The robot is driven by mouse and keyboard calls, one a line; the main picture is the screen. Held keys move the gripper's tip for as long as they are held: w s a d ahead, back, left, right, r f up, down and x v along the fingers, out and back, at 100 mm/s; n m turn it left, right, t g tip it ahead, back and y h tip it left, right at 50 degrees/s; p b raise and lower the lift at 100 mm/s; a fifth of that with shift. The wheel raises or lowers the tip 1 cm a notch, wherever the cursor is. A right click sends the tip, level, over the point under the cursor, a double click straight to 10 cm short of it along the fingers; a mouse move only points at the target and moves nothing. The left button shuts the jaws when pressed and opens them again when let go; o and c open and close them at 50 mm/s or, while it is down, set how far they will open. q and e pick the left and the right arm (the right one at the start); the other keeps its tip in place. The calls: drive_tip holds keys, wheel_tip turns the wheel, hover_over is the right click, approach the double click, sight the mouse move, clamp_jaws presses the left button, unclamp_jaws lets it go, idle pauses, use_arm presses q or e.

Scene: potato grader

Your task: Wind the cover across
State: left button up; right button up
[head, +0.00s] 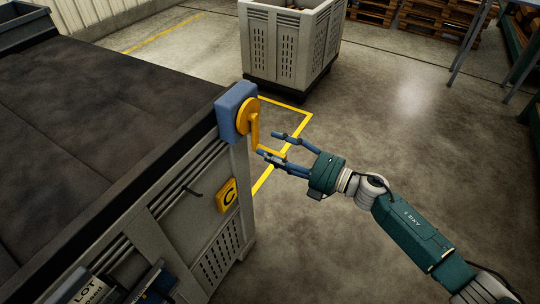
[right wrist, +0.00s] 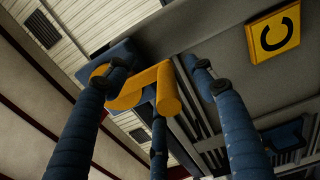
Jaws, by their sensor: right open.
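A dark cover (head: 95,120) lies over the top of a large grey slatted bin (head: 185,235). At the bin's near right corner a blue housing (head: 232,108) carries a yellow crank (head: 251,118), its arm hanging down and its grip pointing out to the right. My right gripper (head: 271,151) is open around the crank's grip, fingers pointing left at the bin. In the right wrist view the yellow crank grip (right wrist: 168,92) sits between the spread blue fingers (right wrist: 160,78), with no clear finger contact. My left gripper is not in view.
A yellow plate marked C (head: 226,195) is on the bin's side, below the crank. A lot sign (head: 85,290) stands at the lower left. Another grey bin (head: 290,45) stands behind, and wooden pallets (head: 375,12) lie at the back.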

drive_tip(key=v, duration=2.3)
drive_tip(key=shift+a, duration=0.1)
